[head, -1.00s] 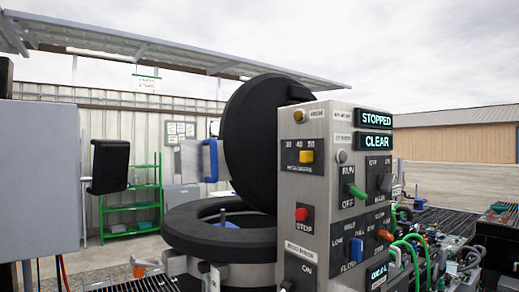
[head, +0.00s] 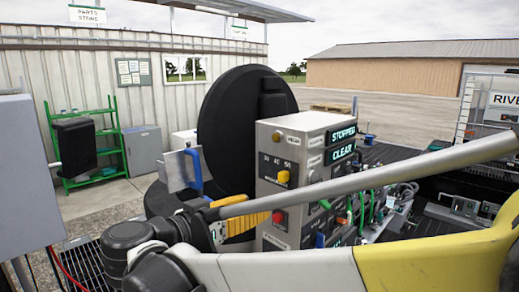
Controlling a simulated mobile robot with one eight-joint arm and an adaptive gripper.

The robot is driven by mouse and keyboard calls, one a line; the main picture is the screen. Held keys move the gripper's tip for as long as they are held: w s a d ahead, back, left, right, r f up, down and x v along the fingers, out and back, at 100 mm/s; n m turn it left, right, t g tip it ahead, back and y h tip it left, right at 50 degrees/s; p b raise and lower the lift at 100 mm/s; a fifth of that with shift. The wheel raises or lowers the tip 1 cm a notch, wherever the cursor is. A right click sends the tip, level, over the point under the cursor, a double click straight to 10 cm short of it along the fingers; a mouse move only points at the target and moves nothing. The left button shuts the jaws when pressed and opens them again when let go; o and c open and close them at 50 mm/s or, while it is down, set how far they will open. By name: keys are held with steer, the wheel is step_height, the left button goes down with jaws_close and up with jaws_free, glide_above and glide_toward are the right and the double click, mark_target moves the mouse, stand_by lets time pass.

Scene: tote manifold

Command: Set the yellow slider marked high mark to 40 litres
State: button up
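The yellow slider (head: 284,177) sits on a small dark scale plate on the left face of the grey control box (head: 268,203). The scale reads 30, 40 and 50 from left to right. The slider is under the right end, near 50. My gripper (head: 256,208) shows yellow, ribbed finger parts just left of and below the scale plate, pointing right towards the box. A grey bar crosses in front of them, so the gap between the fingers is unclear. I see nothing held, and I cannot tell whether the fingers touch the box.
A red stop button (head: 279,217) sits below the slider and a yellow round button (head: 277,137) above it. A black round lid (head: 240,120) stands open behind the box. Hoses (head: 365,207) lie right.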

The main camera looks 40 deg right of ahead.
steer(key=m+h, duration=0.1)
steer(key=m, duration=0.1)
glide_toward(280, 176)
steer(key=shift+g, duration=0.4)
steer(key=d, duration=0.3)
steer(key=d+p, duration=0.1)
steer(key=d, duration=0.3)
steer(key=w+d, duration=0.1)
steer(key=d, duration=0.2)
steer(key=shift+w+d+f+p, duration=0.1)
steer(key=shift+d+p, duration=0.25)
steer(key=shift+d, duration=0.05)
steer(key=shift+a, duration=0.1)
jaws_close()
